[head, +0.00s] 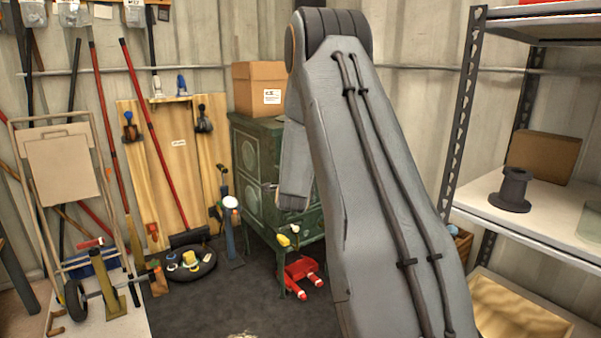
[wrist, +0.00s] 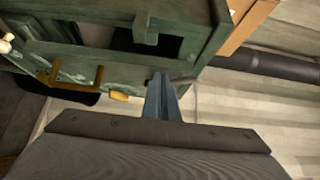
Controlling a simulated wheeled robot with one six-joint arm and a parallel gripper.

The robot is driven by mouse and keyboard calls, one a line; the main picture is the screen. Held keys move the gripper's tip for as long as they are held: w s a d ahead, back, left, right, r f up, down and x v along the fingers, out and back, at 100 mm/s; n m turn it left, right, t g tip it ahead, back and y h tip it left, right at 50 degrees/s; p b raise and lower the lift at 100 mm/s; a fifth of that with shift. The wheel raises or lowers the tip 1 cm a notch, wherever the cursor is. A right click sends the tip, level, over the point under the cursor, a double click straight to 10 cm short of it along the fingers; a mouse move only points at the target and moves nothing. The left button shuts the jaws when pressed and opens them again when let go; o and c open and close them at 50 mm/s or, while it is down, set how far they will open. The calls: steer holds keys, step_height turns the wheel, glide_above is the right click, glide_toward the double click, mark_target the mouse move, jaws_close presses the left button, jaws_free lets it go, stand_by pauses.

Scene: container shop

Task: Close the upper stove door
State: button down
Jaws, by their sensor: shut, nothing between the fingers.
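The green stove (head: 256,160) stands against the back wall in the head view, its right part hidden behind my arm. In the wrist view the stove's green body (wrist: 60,14) fills the top left, seen close and at a slant. A dark opening (wrist: 120,40) shows in it. A green panel with a brass-coloured handle (wrist: 98,76) lies below that; I cannot tell for sure whether it is the upper door or how far it stands open. My gripper (wrist: 159,78) is shut and empty, its tips close to the stove's edge; contact is unclear. The gripper is hidden in the head view.
A cardboard box (head: 258,88) sits on the stove. Red objects (head: 303,272) lie on the floor before it. A metal shelf unit (head: 462,120) stands at the right, and a hand cart (head: 62,175) at the left. Dark floor between is partly clear.

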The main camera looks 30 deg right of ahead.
steer(key=shift+w+a+b, duration=0.15)
steer(key=shift+w+a, duration=0.15)
steer(key=shift+w, duration=0.6)
steer(key=shift+w+a+b, duration=0.15)
steer(key=shift+w+a, duration=0.1)
steer(key=shift+w, duration=0.65)
